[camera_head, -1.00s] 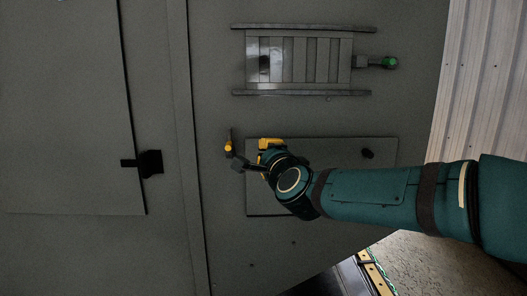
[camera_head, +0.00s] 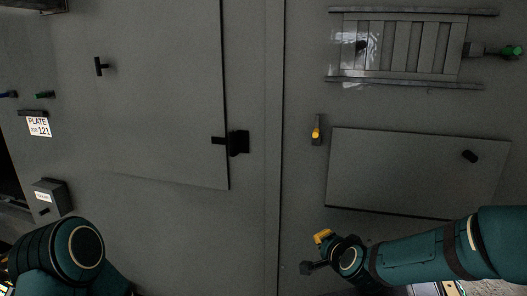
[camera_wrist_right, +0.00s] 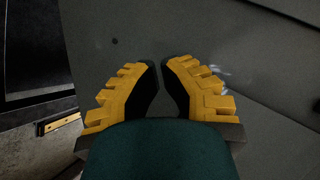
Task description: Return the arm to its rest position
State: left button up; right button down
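My right arm, teal with dark bands, comes in from the right in the head view. Its right gripper (camera_head: 316,252) is below the lower left corner of a grey panel (camera_head: 400,175), clear of the yellow-tipped latch (camera_head: 316,133). The two yellow fingers with dark pads stand apart, empty, in the right wrist view (camera_wrist_right: 162,85), with a narrow gap at the tips. A teal link of my left arm (camera_head: 75,250) shows at the lower left of the head view; its gripper is out of view.
A slatted vent (camera_head: 405,48) between two rails has a clear shiny film at its left. A large door panel (camera_head: 165,90) has a black latch (camera_head: 238,142). A small grey box (camera_head: 52,196) and a number plate (camera_head: 38,127) are at left. Bare enclosure surface lies between the arms.

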jog(key=s+a+f+n+g, duration=0.1)
jog(key=s+f+n+g, duration=0.1)
jog(key=s+f, duration=0.35)
jog(key=s+a+f+n+g+y, duration=0.1)
jog(key=s+a+f+n+g, duration=0.1)
jog(key=f, duration=0.7)
jog(key=s+a+f+n+g, duration=0.1)
jog(key=s+f+n+g, duration=0.1)
jog(key=s+f, duration=0.35)
jog(key=s+a+f+n+g+y, duration=0.1)
jog(key=s+f+n+g, duration=0.3)
jog(key=s+f, duration=0.6)
jog(key=s+a, duration=0.1)
jog(key=s, duration=0.2)
jog(key=shift+f+g, duration=0.25)
jog(key=shift+g, duration=0.15)
